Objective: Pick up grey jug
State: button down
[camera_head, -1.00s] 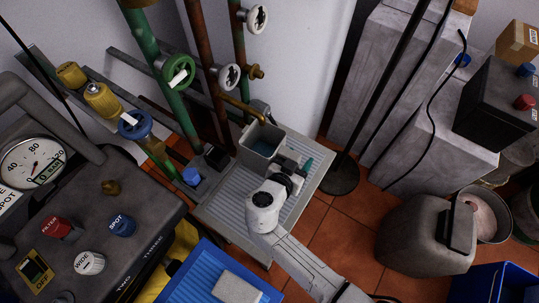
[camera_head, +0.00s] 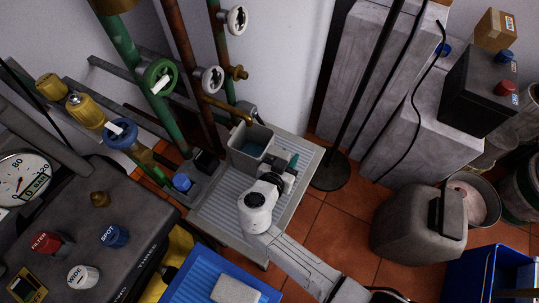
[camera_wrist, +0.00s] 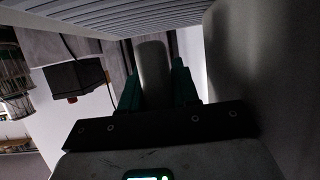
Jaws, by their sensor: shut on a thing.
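The grey jug (camera_head: 239,158) is open-topped, with dark bluish content inside. It is upright at the back of the ribbed grey bench (camera_head: 222,218), in front of a brass spout (camera_head: 228,108). My gripper (camera_head: 287,166) reaches its right side from the front. In the wrist view, the gripper's green fingers (camera_wrist: 157,88) are shut around a rounded grey upright bar, which looks like the jug's handle (camera_wrist: 153,65). I cannot tell whether the jug's base touches the bench; my arm and the jug's own wall hide part of it.
Green and rust-brown pipes with valve wheels (camera_head: 158,77) stand behind and left of the jug. A thin black stand (camera_head: 330,172) is close on the right. A grey jerrycan (camera_head: 400,228) and blue crate (camera_head: 475,275) are lower right. A control panel (camera_head: 135,215) fills the left.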

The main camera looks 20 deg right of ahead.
aim_at(287, 153)
jog(key=shift+r, duration=0.1)
notch_tip(287, 153, up, 4)
jog(key=shift+f+p, duration=0.1)
jog(key=shift+p, duration=0.35)
jog(key=s+a, duration=0.3)
jog(key=s, duration=0.5)
jog(key=s+a, duration=0.3)
jog(key=s, duration=0.6)
jog(key=shift+a+f, duration=0.15)
jog(key=shift+f, duration=0.05)
jog(key=c, duration=1.5)
grip_release()
grip_shut()
